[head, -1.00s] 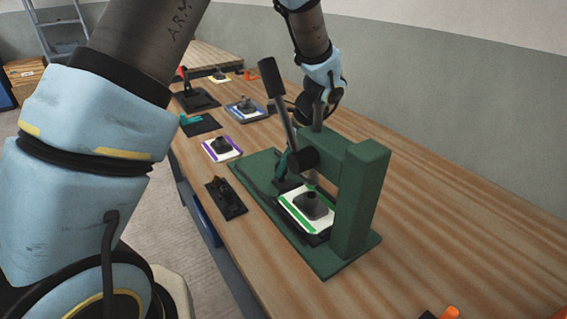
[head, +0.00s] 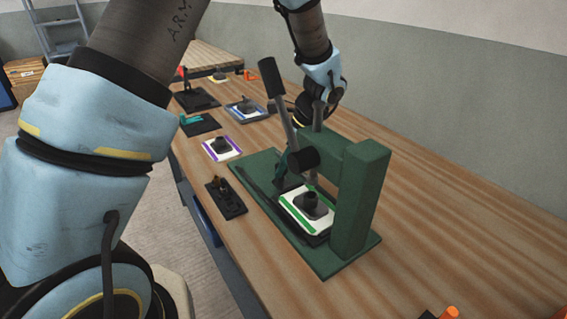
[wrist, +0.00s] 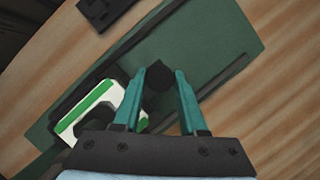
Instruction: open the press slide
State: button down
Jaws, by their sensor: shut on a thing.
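The green press (head: 359,205) stands on the bench, with its long black-gripped lever (head: 270,80) tilted up. A white plate with green stripes and a dark mould piece (head: 312,203) lies on the slide under the press head. The plate also shows at the left in the wrist view (wrist: 92,105). My gripper (wrist: 167,76) is shut on a dark knob (wrist: 158,90), its teal fingers on either side. In the head view, a teal finger (head: 280,172) shows beside the plate, and the press frame and lever hide much of the gripper.
A purple-edged plate (head: 221,147), a small black fixture (head: 226,198) and a blue-edged plate (head: 245,109) lie to the left and behind. The bench (head: 450,240) is bare to the right of the press. Orange-tipped items (head: 448,313) sit at the front edge.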

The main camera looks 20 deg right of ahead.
jog(key=w, duration=0.4)
jog(key=w+a+p, duration=0.1)
jog(key=w, duration=0.3)
jog(key=w+a+p, duration=0.1)
jog(key=w, duration=0.3)
jog(key=shift+a, duration=0.15)
jog(key=shift+c, duration=2.2)
grip_release()
jog(key=shift+s, duration=0.1)
jog(key=shift+r, duration=0.1)
jog(key=b+v, duration=0.2)
jog(key=v, duration=0.8)
jog(key=shift+r+b, duration=0.3)
jog(key=shift+b, duration=0.1)
jog(key=shift+s, duration=0.15)
